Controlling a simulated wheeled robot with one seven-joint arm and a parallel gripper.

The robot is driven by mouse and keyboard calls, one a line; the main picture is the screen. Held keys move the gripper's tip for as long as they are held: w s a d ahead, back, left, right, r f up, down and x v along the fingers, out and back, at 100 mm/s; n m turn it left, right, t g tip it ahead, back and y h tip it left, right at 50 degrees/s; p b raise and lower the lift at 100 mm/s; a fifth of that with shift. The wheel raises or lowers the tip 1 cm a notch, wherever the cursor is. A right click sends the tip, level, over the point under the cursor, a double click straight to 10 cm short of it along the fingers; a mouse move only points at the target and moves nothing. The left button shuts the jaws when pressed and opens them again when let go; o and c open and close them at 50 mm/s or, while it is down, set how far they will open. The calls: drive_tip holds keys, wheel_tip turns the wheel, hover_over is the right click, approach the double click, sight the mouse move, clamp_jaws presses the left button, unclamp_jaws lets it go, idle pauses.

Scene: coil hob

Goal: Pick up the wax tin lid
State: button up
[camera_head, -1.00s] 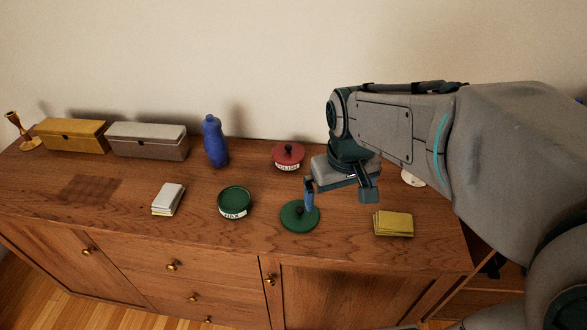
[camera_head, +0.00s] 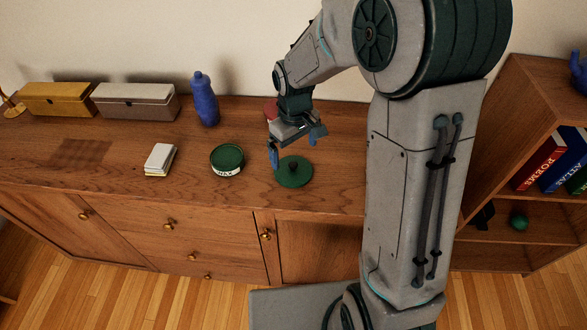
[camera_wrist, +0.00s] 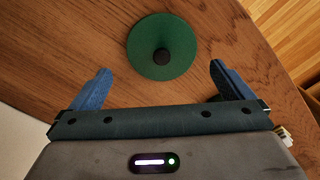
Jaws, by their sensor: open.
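The wax tin lid (camera_head: 294,173) is a flat green disc with a dark knob, lying on the wooden sideboard. In the wrist view the lid (camera_wrist: 150,45) lies ahead of the fingertips, with its knob between their lines. The green tin (camera_head: 227,161) with a "WAX" label stands to the left of the lid, apart from it. My gripper (camera_head: 296,150) is open and empty, with its blue fingers above and just behind the lid. In the wrist view both fingers of my gripper (camera_wrist: 160,78) are wide apart.
A red tin (camera_head: 270,108) stands behind my gripper, partly hidden. A blue bottle (camera_head: 205,100), a grey box (camera_head: 137,103) and a yellow box (camera_head: 58,100) stand along the back. A stack of cards (camera_head: 160,159) lies left of the green tin. A bookshelf (camera_head: 500,205) stands at right.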

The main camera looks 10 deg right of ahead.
sight(293, 164)
drive_tip(key=shift+a+f, duration=0.2)
drive_tip(key=shift+f, duration=3.05)
drive_tip(key=c, duration=0.6)
